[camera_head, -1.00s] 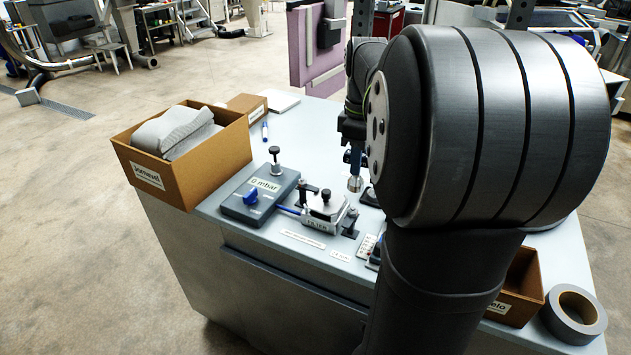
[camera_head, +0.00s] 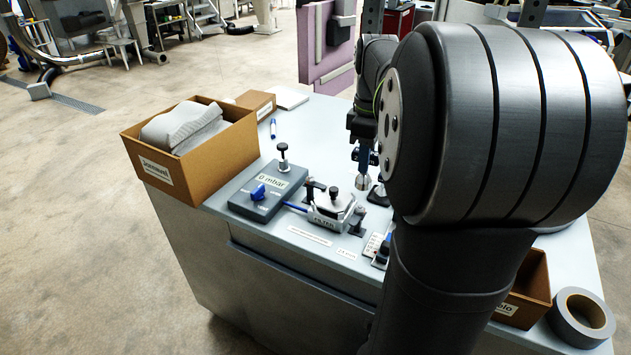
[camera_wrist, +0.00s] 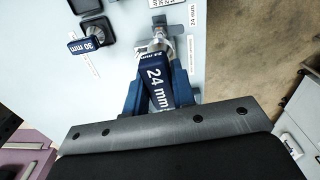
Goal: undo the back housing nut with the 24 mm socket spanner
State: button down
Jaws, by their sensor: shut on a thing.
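My gripper (camera_wrist: 157,88) is shut on the blue handle of the 24 mm socket spanner (camera_wrist: 156,76), whose handle reads "24 mm". Its metal socket points away from my wrist, by a grey cross-shaped piece (camera_wrist: 191,52) beside a "24 mm" label. I cannot tell whether they touch. In the head view the spanner's socket (camera_head: 362,182) shows upright at the back right of the small metal filter housing (camera_head: 335,212). The housing carries a black knob and has clamps beside it. I cannot make out the back housing nut.
A 30 mm spanner (camera_wrist: 87,43) stands left of mine in the wrist view. A cardboard box (camera_head: 195,165) stands at the left edge; a tape roll (camera_head: 581,317) lies front right.

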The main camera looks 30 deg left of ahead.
jog(key=w+a+n, duration=0.4)
jog(key=a+n, duration=0.1)
jog(key=a, duration=1)
send_over(310, 177)
jog(key=shift+f, duration=2.5)
jog(key=m, duration=1.1)
jog(key=shift+m, duration=0.4)
jog(key=shift+f, duration=1.4)
